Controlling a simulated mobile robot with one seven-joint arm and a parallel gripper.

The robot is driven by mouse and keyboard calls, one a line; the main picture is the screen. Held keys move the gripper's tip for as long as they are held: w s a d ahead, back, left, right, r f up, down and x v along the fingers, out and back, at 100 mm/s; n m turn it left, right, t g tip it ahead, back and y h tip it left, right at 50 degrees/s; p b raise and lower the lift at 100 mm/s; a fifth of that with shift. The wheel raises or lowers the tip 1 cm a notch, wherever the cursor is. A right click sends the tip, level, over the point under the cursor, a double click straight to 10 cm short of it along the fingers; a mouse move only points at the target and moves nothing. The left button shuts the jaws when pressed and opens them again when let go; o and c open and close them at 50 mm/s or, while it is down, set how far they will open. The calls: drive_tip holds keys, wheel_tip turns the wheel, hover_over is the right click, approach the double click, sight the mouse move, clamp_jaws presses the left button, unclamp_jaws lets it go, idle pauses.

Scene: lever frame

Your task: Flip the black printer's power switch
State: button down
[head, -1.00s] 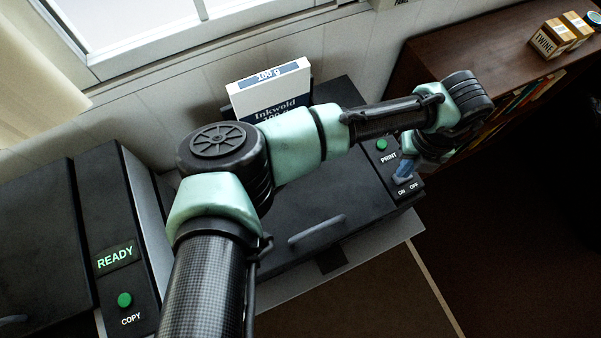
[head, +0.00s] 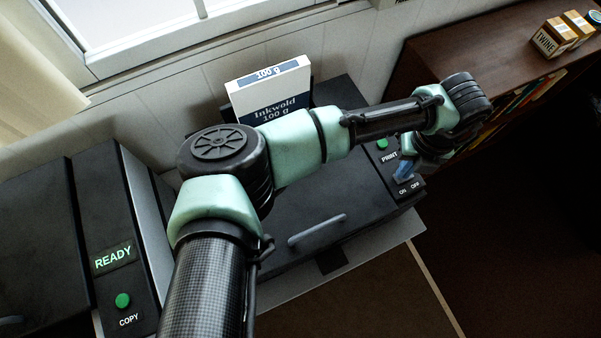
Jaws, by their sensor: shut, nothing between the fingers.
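The black printer (head: 345,205) stands in the middle of the head view, with a green PRINT button (head: 382,144) on its right-hand panel. The ON/OFF label (head: 409,187) is at the panel's front right corner. The power switch itself is not clearly seen; my gripper and wrist cover the area just above the label. My gripper (head: 404,171) is shut and empty, with its bluish fingers pointing down at the panel just behind the label. I cannot tell whether the fingers touch the switch or which way the switch is set.
A white and blue Inkwold paper pack (head: 270,90) stands at the printer's back. A dark copier (head: 120,230) with a READY display and a green COPY button is at the left. A brown bookshelf (head: 480,55) with twine boxes (head: 555,38) is at the right.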

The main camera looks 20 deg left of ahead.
drive_tip(key=shift+f+b, duration=0.4)
drive_tip(key=shift+f, duration=0.2)
drive_tip(key=shift+s+r, duration=0.1)
drive_tip(key=shift+r+p, duration=2.8)
drive_tip(key=shift+r, duration=0.65)
